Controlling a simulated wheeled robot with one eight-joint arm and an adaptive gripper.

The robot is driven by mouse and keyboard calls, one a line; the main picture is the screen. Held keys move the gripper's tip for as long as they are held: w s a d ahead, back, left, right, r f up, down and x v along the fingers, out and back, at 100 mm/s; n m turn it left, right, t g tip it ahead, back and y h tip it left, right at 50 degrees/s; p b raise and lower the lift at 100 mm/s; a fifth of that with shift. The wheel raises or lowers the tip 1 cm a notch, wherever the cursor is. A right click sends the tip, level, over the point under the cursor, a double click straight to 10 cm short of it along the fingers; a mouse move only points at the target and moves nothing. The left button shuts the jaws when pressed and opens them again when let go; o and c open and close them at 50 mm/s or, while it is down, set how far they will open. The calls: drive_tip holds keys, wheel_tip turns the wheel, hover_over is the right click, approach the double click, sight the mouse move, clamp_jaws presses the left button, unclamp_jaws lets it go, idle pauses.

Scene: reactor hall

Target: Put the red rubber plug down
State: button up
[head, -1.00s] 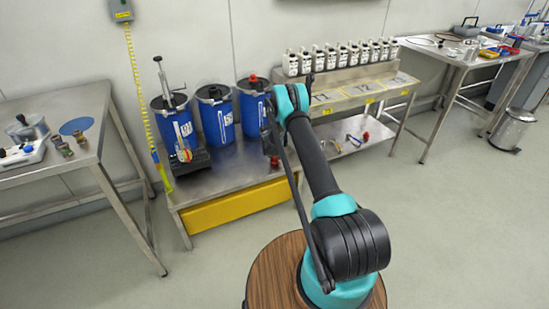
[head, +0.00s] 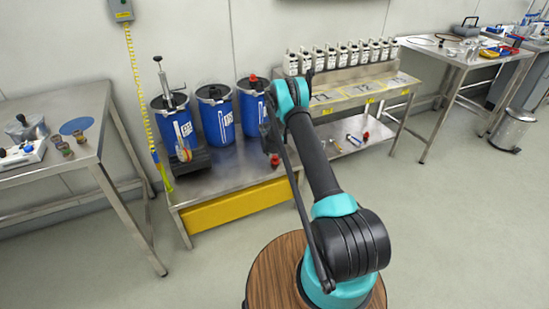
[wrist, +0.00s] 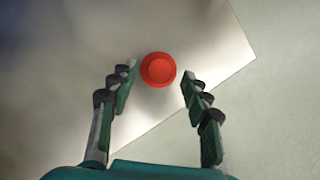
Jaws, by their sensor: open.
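The red rubber plug (wrist: 158,69) shows as a round red disc between and slightly beyond my fingertips in the wrist view. In the head view a red piece (head: 275,160), which looks like the same plug, is at the right end of the steel bench (head: 225,180), just below my gripper (head: 268,143). My gripper, also in the wrist view (wrist: 160,76), is open, with a gap between each finger and the plug. My arm partly hides this spot in the head view.
Several blue drums (head: 217,118) stand along the back of the bench, one with a red cap (head: 252,78). The bench's front and right edges are close to the plug. A rack bench (head: 365,92) with several bottles stands to the right.

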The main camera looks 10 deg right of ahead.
drive_tip(key=s+r+m, duration=0.4)
drive_tip(key=s+r, duration=0.2)
drive_tip(key=r, duration=0.5)
drive_tip(key=s+r+m, duration=0.3)
drive_tip(key=s+r, duration=0.3)
drive_tip(key=r, duration=0.6)
drive_tip(key=s+d+r+m+y, duration=0.1)
drive_tip(key=s+d+r+m, duration=0.2)
drive_tip(key=s+r+m, duration=0.65)
drive_tip(key=s+d+m+y, duration=0.1)
drive_tip(key=s+m, duration=1.3)
drive_tip(key=s, duration=1.9)
drive_tip(key=shift+s+d+r, duration=0.2)
drive_tip(key=shift+d+r, duration=0.15)
drive_tip(key=shift+d, duration=0.05)
